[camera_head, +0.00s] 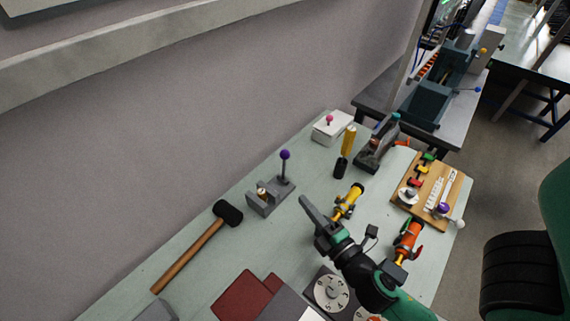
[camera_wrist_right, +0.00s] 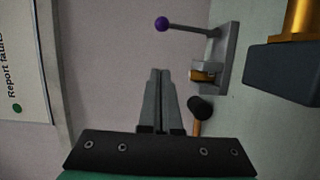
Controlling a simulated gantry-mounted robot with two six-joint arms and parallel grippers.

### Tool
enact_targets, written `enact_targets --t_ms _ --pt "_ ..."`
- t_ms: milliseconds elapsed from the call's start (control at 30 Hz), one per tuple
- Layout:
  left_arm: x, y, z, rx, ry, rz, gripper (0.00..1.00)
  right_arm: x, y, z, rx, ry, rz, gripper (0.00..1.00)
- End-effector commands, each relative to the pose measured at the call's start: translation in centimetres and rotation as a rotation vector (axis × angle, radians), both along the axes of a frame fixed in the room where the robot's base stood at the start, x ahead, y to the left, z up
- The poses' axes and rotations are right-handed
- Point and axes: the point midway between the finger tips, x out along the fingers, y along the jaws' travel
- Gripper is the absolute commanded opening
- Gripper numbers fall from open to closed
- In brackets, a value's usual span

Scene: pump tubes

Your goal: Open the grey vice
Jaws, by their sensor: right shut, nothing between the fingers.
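The grey vice (camera_head: 266,203) is a small grey block fixture on the table, with an upright lever that ends in a purple ball (camera_head: 285,154). A brass-coloured piece (camera_head: 262,194) sits in its gap. My right gripper (camera_head: 305,203) is shut and empty, to the right of the vice and apart from it. In the right wrist view the closed fingers (camera_wrist_right: 160,74) point toward the wall, with the vice (camera_wrist_right: 226,58) to their upper right and the purple ball (camera_wrist_right: 162,24) above them. My left gripper is not in view.
A hammer (camera_head: 202,246) lies left of the vice. A yellow tube part (camera_head: 347,203) is close beside my right gripper. A yellow-handled tool (camera_head: 346,147), a white box (camera_head: 331,127) and a wooden board (camera_head: 415,205) are farther back. The wall runs behind the table.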

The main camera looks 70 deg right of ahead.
Motion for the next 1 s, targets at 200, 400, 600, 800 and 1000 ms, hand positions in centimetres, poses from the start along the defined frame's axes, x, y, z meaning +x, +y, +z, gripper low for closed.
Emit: enact_targets --t_ms 200,400,600,800,1000 --pt "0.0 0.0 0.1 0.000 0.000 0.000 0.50 0.2 -0.1 0.1 0.001 -0.001 0.000 0.00" --pt "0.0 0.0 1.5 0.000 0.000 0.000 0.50 2.1 -1.6 0.5 0.000 -0.003 -0.004 0.00" --pt "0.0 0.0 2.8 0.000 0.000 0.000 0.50 5.7 -4.1 0.3 0.001 -0.004 -0.002 0.00" --pt "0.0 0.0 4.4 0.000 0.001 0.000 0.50 8.4 -7.0 0.6 0.003 0.001 -0.004 0.00" --pt "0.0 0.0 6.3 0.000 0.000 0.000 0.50 8.8 -9.3 0.2 0.001 0.002 0.000 0.00"
